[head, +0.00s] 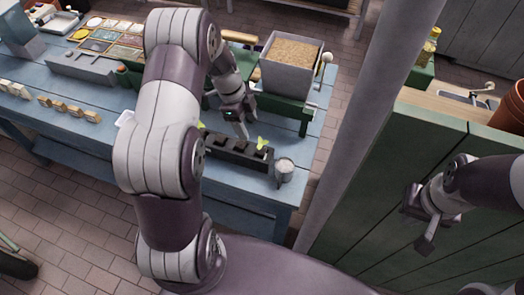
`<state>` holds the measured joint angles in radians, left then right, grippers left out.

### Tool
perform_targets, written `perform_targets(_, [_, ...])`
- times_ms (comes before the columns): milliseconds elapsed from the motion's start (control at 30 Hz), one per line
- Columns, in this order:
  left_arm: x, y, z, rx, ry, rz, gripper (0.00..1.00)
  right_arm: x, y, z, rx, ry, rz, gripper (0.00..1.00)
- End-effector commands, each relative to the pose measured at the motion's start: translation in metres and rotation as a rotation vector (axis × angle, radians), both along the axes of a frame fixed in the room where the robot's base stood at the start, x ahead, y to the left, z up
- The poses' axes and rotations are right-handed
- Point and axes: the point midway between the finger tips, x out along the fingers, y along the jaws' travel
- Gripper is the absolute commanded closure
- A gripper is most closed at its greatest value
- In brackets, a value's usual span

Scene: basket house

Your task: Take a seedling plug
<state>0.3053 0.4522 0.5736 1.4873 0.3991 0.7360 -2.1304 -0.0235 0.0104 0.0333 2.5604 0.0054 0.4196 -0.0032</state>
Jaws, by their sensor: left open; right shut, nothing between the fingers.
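A long black plug tray (262,163) lies on the blue table near its front right edge. A light-green seedling (262,143) stands at its right end; another bit of green (201,125) shows at its left, beside my arm. Dark plugs or cells lie between them, too small to tell apart. My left gripper (242,133) is open and empty just above or behind the middle of the tray; I cannot tell whether it touches anything. My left arm hides the tray's left part. My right gripper (418,222) is shut and empty, off to the right, in front of green boards.
A small pot of white grains (284,170) stands at the tray's right end. A grey bin of brown granules (291,54) stands behind on a green stand. Seed trays (108,38) and wooden blocks (70,108) are at left. A grey post (365,110) rises right of the table.

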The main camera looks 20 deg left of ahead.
Motion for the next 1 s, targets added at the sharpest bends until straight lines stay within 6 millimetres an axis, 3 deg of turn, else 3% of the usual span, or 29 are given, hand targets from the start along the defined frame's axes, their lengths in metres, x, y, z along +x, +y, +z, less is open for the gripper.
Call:
perform_targets(200, [0.0,-0.014,-0.044,0.0,0.005,-0.004,0.36,0.0,0.0,0.017,0.0,0.0,0.0,1.0])
perform_targets(433, [0.001,-0.022,-0.071,0.0,0.006,-0.002,0.36,0.0,0.0,0.033,0.0,0.0,0.0,1.0])
perform_targets(600, [0.004,-0.03,-0.102,0.001,0.004,-0.001,0.36,0.0,0.0,0.045,0.0,-0.001,0.0,1.0])
perform_targets(867, [0.005,-0.032,-0.112,0.001,0.001,0.0,0.36,0.0,0.0,0.044,0.0,0.0,0.0,1.0])
perform_targets(900, [0.005,-0.032,-0.112,0.001,0.001,0.0,0.4,0.0,0.0,0.044,0.0,0.0,0.0,1.0])
perform_targets(1000, [0.005,-0.032,-0.112,0.001,0.001,0.0,0.72,0.0,0.0,0.044,0.0,0.0,0.0,1.0])
